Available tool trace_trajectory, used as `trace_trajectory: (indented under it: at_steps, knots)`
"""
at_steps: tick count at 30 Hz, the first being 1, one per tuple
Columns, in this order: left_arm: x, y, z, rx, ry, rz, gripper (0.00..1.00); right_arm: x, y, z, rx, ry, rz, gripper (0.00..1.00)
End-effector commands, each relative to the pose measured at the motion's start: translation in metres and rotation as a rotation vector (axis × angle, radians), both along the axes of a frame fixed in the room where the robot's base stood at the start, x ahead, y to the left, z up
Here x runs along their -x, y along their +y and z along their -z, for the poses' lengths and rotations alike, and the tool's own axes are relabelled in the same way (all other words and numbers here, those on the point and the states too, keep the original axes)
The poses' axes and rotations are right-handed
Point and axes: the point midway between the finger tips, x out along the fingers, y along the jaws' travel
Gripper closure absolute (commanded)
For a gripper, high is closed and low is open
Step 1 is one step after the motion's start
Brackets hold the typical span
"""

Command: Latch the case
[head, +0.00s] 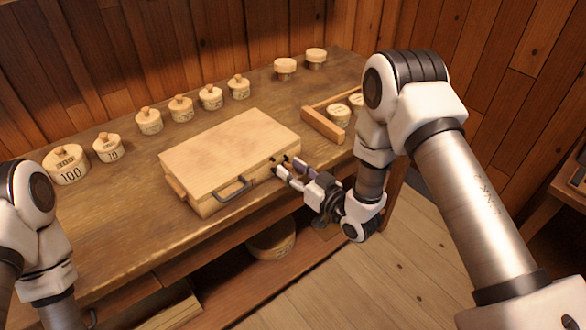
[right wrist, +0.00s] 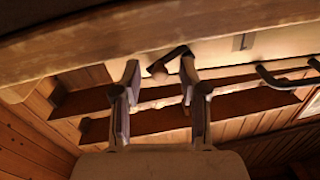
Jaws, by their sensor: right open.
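A pale wooden case (head: 228,150) lies on the workbench with its lid down. A dark curved handle (head: 232,188) is on its front and also shows in the right wrist view (right wrist: 285,80). A small dark latch (head: 273,161) sits on the front near the right corner; part of it is hidden by my fingers. My right gripper (head: 286,171) is open at the case's front beside the latch. In the right wrist view the latch (right wrist: 168,60) appears between and beyond the fingertips; I cannot tell whether they touch it. My left gripper is out of view.
The workbench (head: 115,215) holds a row of turned wooden weights (head: 181,108) behind the case. A tray (head: 323,125) with round pieces stands right of the case. A large round piece (head: 272,241) sits on the shelf below. The bench's left front is clear.

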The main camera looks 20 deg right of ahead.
Motion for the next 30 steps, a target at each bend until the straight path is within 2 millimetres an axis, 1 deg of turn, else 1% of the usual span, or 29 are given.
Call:
trace_trajectory:
  at_steps: [4,5,6,8,20,26,30]
  knots:
    - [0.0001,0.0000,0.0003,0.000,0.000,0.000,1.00,0.0001,-0.0002,0.0004,0.000,0.000,0.000,0.57]
    - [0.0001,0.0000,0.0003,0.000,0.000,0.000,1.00,0.0001,-0.0002,0.0004,0.000,0.000,0.000,0.64]
    - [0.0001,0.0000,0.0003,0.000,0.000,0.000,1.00,0.0002,-0.0003,0.0004,0.000,0.000,0.000,0.78]
    - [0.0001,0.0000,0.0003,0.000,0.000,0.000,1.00,0.0002,-0.0003,0.0004,0.000,0.000,0.000,1.00]
    - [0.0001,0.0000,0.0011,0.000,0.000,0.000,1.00,0.0004,-0.0002,-0.0001,0.017,-0.008,0.000,1.00]
    - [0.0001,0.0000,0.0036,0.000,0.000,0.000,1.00,0.0005,0.0000,-0.0019,0.080,-0.038,0.000,1.00]
    - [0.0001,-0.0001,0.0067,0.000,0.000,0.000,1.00,0.0009,0.0007,-0.0044,0.159,-0.076,0.000,1.00]
